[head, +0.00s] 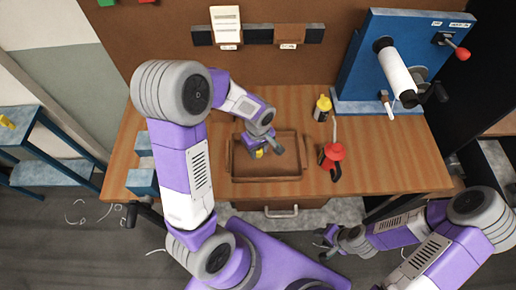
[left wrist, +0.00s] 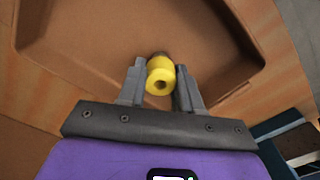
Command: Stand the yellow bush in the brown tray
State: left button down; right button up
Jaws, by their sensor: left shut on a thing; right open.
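I cannot tell whether the bush touches the tray floor. My right gripper (head: 325,240) is open and empty, in front of the bench.
A blue stand with a white roll (head: 397,75) is at the back right. Blue blocks (head: 143,182) sit at the bench's left edge. Bench right of the can is clear.

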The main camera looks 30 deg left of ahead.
pick_arm(q)
jog(key=shift+f+b, duration=0.4)
jog(key=shift+f, duration=0.05)
dwell(0.3)
jog(key=c, duration=0.7)
grip_release()
notch_tip(320, 180, up, 8)
jog(key=shift+f+p, duration=0.15)
jog(key=shift+p, duration=0.5)
jog(key=shift+f, duration=0.1)
